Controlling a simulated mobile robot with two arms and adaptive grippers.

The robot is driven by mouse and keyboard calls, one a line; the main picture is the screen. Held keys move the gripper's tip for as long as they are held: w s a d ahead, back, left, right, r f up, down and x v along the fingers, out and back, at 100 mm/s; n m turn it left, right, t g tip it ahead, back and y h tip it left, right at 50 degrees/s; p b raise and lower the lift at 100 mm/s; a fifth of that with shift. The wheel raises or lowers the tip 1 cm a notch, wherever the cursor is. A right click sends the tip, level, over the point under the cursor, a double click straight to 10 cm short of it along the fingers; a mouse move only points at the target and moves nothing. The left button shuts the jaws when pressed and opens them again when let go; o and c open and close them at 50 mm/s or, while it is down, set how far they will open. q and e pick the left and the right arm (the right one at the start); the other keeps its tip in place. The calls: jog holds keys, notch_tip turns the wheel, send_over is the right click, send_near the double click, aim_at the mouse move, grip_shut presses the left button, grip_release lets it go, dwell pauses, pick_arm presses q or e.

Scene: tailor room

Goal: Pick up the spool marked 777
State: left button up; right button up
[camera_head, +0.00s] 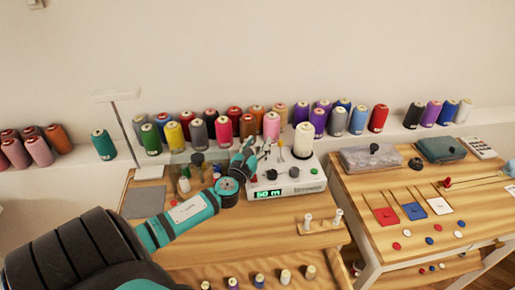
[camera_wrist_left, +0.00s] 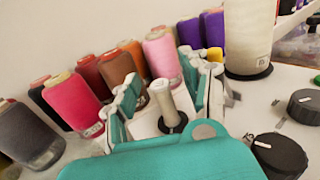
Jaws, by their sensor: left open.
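Many coloured thread spools stand in a row on the white shelf along the wall; I cannot read 777 on any of them. A pink spool (camera_head: 271,126) stands just beyond my left gripper (camera_head: 256,154) and also shows in the left wrist view (camera_wrist_left: 162,55). A red-pink spool (camera_head: 223,131) is left of it, also seen in the left wrist view (camera_wrist_left: 73,103). My left gripper is open over the white winding machine (camera_head: 290,181), its fingers either side of a small pale post (camera_wrist_left: 165,100). No spool is held. My right gripper is not seen.
A cream spool (camera_head: 303,141) stands upright on the machine, right of my left gripper, close to dark knobs (camera_wrist_left: 279,155). Small bobbins line the wooden table's front. The right table (camera_head: 385,178) holds coloured squares, buttons and a grey box (camera_head: 371,158).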

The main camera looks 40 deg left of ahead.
pick_arm(q)
grip_shut()
jog(key=shift+r, duration=0.15)
dwell(0.4)
